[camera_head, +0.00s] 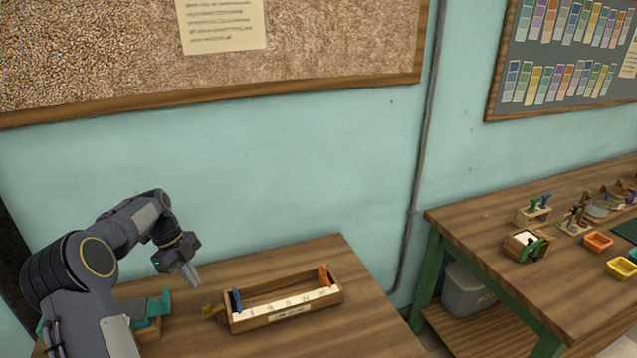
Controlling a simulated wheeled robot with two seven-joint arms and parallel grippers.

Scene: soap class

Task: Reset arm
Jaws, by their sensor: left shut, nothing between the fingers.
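My left arm comes in from the left in the head view. Its gripper (190,273) is shut and empty. It hangs above the near table, fingers pointing down, to the left of a long wooden tray. My right gripper is not in the view.
The wooden tray (292,311) on the near table (368,330) holds a blue and an orange item. A second table (480,222) at right bears small trays. A grey bin (466,292) sits beneath.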

